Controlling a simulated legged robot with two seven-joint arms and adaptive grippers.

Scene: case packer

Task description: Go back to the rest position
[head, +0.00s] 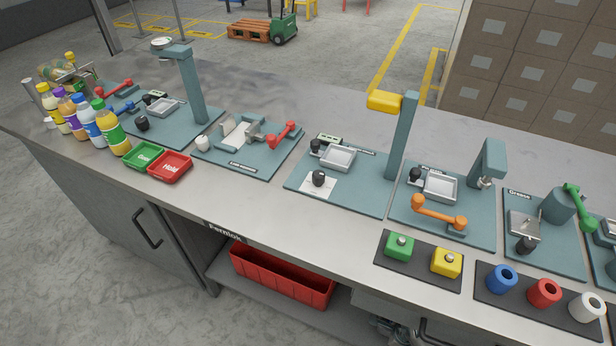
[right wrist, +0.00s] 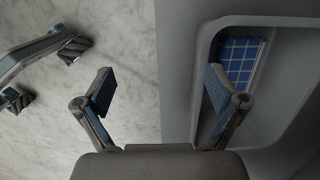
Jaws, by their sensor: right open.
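My right gripper (right wrist: 158,95) shows in the right wrist view. Its two fingers stand apart with nothing between them. A pale, marbled floor lies behind the left finger, and a grey panel with a recess lies behind the right finger. My left gripper is not in the head view, and neither arm shows over the workbench (head: 290,85) there.
The bench carries several teal stations, a green tray (head: 144,156), a red tray (head: 170,167) and several bottles (head: 112,128). Green and yellow blocks and coloured cylinders stand along the front right edge. A red bin (head: 282,276) sits on the shelf below.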

